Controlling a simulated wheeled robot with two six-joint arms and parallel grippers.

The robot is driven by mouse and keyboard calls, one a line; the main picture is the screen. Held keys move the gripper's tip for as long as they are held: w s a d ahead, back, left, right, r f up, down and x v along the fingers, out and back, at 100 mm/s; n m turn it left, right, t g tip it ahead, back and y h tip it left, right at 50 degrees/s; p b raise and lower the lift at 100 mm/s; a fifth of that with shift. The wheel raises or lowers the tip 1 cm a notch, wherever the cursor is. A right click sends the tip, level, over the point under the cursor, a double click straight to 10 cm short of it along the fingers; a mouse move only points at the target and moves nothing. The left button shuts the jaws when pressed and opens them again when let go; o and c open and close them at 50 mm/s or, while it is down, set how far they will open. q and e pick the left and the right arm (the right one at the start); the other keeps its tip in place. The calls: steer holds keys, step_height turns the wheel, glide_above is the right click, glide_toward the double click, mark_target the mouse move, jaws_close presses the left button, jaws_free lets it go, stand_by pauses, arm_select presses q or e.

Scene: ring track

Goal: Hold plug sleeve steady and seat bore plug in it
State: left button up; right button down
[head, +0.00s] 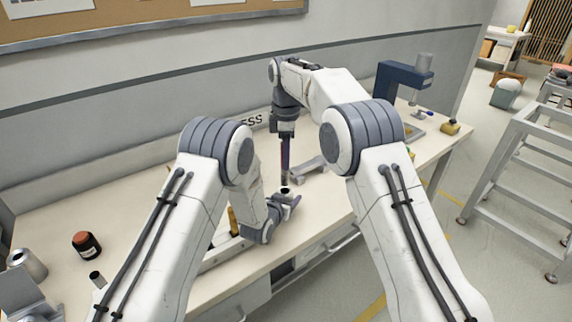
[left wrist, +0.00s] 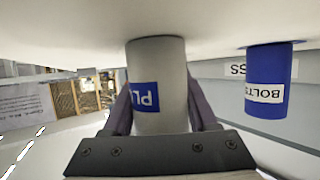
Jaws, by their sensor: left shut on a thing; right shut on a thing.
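The plug sleeve (left wrist: 158,60) is a grey cylinder with a blue label. In the left wrist view it stands between the two fingers of my left gripper (left wrist: 160,112), which is shut on it. In the head view the sleeve's dark open top (head: 285,190) shows at the left gripper (head: 284,203), near the table's front. My right gripper (head: 285,160) points straight down above the sleeve, shut on a slim thing, seemingly the bore plug. The plug is mostly hidden by the dark fingers. I cannot tell whether its lower end touches or enters the sleeve.
A grey metal piece (head: 308,168) lies right of the sleeve. A blue press (head: 405,80) stands at the table's far right. A blue container marked BOLTS (left wrist: 266,80) shows in the left wrist view. A dark jar (head: 87,245) and metal cup (head: 27,263) stand at the left.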

steer(key=shift+f, duration=1.2)
steer(key=shift+f, duration=0.1)
steer(key=shift+f, duration=0.5)
steer(key=c, duration=0.7)
jaws_free()
steer(key=shift+r, duration=4.35)
